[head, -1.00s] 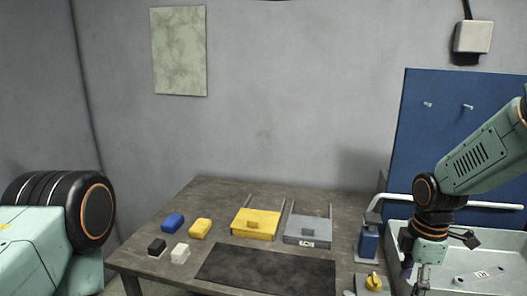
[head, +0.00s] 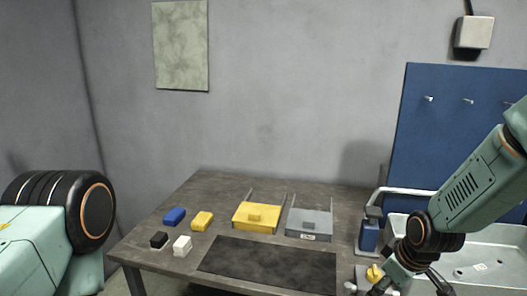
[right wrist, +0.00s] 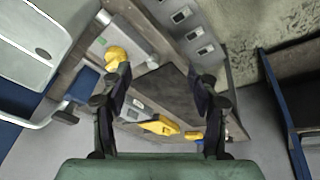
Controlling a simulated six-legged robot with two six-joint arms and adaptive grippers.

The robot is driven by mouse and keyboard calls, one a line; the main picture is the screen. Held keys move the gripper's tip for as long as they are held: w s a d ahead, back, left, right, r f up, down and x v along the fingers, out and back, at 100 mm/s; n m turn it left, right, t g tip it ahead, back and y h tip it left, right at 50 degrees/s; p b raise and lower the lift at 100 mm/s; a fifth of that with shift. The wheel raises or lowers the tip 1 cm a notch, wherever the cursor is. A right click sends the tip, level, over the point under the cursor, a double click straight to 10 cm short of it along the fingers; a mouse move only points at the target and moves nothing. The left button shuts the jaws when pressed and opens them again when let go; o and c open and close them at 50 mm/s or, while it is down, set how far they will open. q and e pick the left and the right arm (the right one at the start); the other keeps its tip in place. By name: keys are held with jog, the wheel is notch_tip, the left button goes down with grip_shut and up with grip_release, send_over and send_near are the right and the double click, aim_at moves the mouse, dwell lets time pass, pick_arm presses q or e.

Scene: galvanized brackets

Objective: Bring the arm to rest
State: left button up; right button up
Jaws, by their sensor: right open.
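My right arm (head: 478,190) comes in from the right of the head view and bends down at a black joint. Its gripper (head: 388,289) is low by the table's right front, beside the yellow knob, and partly cut off by the bottom edge. In the right wrist view the gripper (right wrist: 164,82) is open, its two dark fingers apart with nothing held between them. Part of my left arm (head: 40,235) shows at the left edge of the head view; its gripper is out of view.
The table (head: 140,250) holds a yellow drawer-like box (head: 256,217), a grey one (head: 309,224), a dark mat (head: 265,265) and several small blocks. A yellow knob (head: 375,273) and blue bottle-like item (head: 369,236) stand near a pale sink-like tray (head: 500,255). A blue pegboard (head: 440,140) stands behind.

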jog(key=s+a+f+m+g+b, duration=0.2)
jog(key=s+f+m+b, duration=0.2)
jog(key=s+f, duration=1.1)
jog(key=s+a+f+m+g+b, duration=0.2)
jog(key=s+f+b, duration=0.7)
jog(key=s+f, duration=0.6)
jog(key=s+m, duration=0.1)
jog(key=s, duration=0.4)
jog(key=shift+f+m+h, duration=0.35)
jog(key=shift+m+h, duration=0.05)
